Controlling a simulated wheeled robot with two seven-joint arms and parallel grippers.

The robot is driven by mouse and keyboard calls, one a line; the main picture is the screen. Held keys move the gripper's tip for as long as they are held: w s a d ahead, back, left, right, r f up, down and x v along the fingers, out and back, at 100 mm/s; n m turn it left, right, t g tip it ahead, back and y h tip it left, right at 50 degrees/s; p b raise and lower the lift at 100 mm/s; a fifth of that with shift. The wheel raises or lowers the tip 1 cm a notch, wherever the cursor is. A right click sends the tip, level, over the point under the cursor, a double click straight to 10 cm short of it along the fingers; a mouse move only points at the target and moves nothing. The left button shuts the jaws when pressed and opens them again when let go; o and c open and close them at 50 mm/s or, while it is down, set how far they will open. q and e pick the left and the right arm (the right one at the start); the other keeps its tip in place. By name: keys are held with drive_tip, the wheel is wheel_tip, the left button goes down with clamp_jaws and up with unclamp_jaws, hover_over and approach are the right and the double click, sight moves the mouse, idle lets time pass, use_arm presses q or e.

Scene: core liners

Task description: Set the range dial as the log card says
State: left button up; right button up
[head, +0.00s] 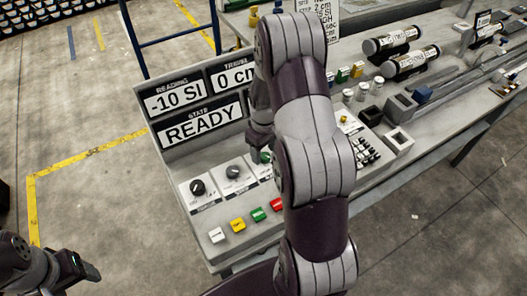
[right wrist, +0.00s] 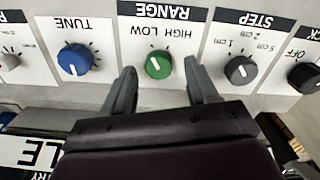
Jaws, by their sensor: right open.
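The green range dial (right wrist: 158,65) is on the panel under a RANGE label, with HIGH and LOW marked beside it. Its white mark leans up and left in the right wrist view; I cannot tell surely which word it points at. My right gripper (right wrist: 161,82) is open, its fingers on either side of the dial with gaps. In the head view my right arm covers most of the dial. The log card (head: 327,22) stands at the back, partly hidden by my arm; "2 cm" and "HIGH" seem readable. My left gripper (head: 88,268) is at the lower left, away from the console.
A blue TUNE knob (right wrist: 75,59) and a dark STEP knob (right wrist: 241,70) flank the dial. The console display (head: 197,124) reads -10 SI, 0 cm and READY. Coloured buttons, including a yellow one (head: 238,224), line its front. Labelled core tubes (head: 410,62) lie on the bench.

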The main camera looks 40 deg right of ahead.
drive_tip(key=shift+s+d+f, duration=0.1)
drive_tip(key=shift+f, duration=0.7)
drive_tip(key=shift+c, duration=0.3)
drive_tip(key=c, duration=1)
